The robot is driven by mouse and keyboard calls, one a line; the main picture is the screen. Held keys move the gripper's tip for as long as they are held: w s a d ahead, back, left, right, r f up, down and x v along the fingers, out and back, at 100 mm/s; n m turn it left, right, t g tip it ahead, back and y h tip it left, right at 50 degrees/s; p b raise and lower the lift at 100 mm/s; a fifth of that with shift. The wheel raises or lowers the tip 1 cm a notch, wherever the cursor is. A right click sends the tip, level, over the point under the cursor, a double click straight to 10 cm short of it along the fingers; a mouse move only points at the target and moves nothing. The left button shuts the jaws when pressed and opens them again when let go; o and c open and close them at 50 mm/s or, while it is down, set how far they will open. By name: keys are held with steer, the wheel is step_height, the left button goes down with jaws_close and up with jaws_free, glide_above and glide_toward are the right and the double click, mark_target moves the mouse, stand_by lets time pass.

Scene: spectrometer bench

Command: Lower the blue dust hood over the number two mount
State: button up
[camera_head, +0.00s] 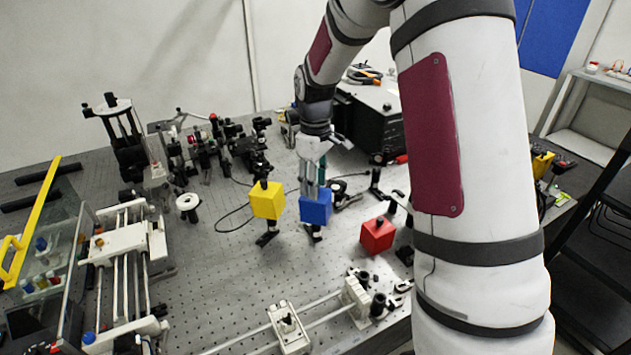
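The blue dust hood (315,209) is a small cube near the middle of the bench. My gripper (313,190) points straight down at it, its fingers close together at the hood's top, and it looks shut on the hood. The grip point itself is hidden by the fingers. A black mount foot (312,235) shows just below the hood; I cannot tell whether the hood is around the mount or still above it. No number is readable on any mount.
A yellow cube (267,201) stands close on the left, above a black foot. A red cube (377,236) sits to the right. Black optics stand behind, with a loose cable (233,226). A rail assembly (288,328) lies in front. Bare perforated bench (220,275) shows front left.

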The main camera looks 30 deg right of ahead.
step_height(320, 180, up, 12)
stand_by(0.5)
stand_by(0.4)
steer(key=s+a+r+m+t, duration=0.1)
steer(key=s+a+r+m, duration=0.2)
steer(key=s, duration=0.4)
steer(key=s+a+r+t, duration=0.2)
steer(key=s+a+r, duration=0.2)
steer(key=s+r, duration=0.15)
steer(key=s+a+f+m+t, duration=0.1)
steer(key=s+a+m+t, duration=0.1)
steer(key=s, duration=1.1)
steer(key=shift+s+a+f+m+t, duration=0.3)
steer(key=shift+s+a+f+m, duration=0.1)
steer(key=shift+a+m, duration=0.1)
